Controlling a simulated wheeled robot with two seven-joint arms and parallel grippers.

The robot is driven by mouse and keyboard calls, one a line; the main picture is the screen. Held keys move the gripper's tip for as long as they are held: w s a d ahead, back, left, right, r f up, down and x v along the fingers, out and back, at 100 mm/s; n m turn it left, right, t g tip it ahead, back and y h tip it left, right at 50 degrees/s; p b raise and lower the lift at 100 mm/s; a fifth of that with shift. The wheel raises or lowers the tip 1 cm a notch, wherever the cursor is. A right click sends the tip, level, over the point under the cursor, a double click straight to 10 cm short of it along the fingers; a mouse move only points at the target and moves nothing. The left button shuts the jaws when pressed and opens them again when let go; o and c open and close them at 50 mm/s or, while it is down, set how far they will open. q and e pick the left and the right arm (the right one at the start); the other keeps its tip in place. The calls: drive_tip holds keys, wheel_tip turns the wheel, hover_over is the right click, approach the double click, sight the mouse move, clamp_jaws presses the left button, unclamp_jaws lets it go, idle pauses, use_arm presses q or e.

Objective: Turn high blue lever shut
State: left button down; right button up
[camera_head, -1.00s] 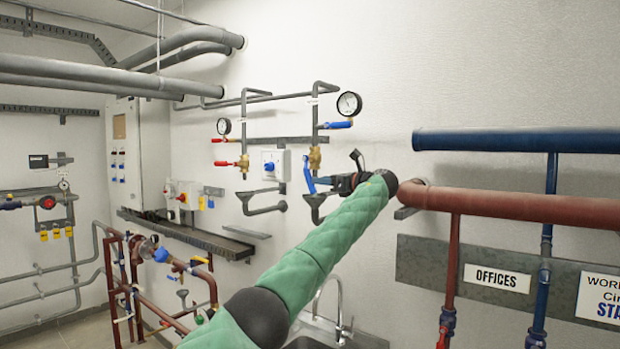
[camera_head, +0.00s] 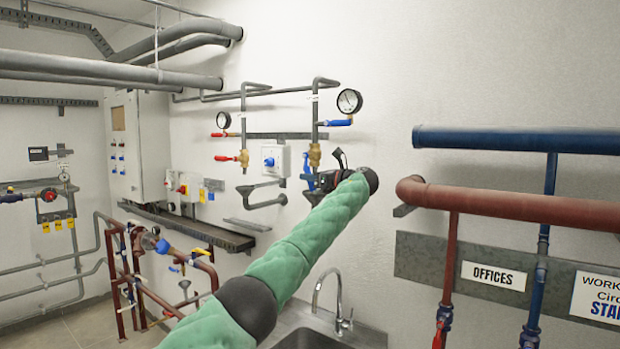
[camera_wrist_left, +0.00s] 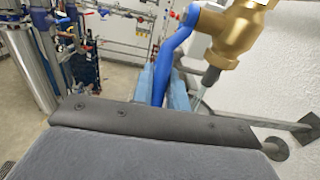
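One blue lever (camera_head: 338,122) lies level beside the right-hand gauge. A second blue lever (camera_head: 307,172) hangs steeply from a brass valve (camera_head: 314,155) below it. My left gripper (camera_head: 322,183) is at this lower lever, mostly hidden behind my dark wrist. In the left wrist view, the blue lever (camera_wrist_left: 171,58) slopes down from the brass valve (camera_wrist_left: 237,35) and runs between the two light-blue fingers of my left gripper (camera_wrist_left: 162,92). The dark gripper body hides the lever's lower end, and I cannot tell whether the fingers press on it. My right gripper is not in view.
A gauge (camera_head: 349,101) and grey pipes are on the wall above the gripper. A white switch box (camera_head: 275,160) is close on the left. Thick blue (camera_head: 480,139) and red (camera_head: 520,205) pipes run at the right. A sink (camera_head: 310,340) is below.

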sight(311, 172)
use_arm(q)
drive_tip(key=shift+d+r, duration=0.1)
drive_tip(key=shift+s+d+r+g+h, duration=0.35)
drive_tip(key=shift+g+h, duration=0.15)
drive_tip(key=shift+h, duration=0.2)
drive_tip(key=g+h, duration=0.1)
drive_tip(key=d+r+h, duration=0.1)
drive_tip(key=shift+s+r+g+h, duration=0.15)
drive_tip(key=shift+s+g+h, duration=0.15)
drive_tip(key=shift+s+g, duration=0.1)
drive_tip(key=shift+s+d+r+g+h, duration=0.15)
drive_tip(key=shift+d+r+g+h, duration=0.15)
drive_tip(key=shift+r+g+h, duration=0.35)
drive_tip(key=shift+h, duration=0.25)
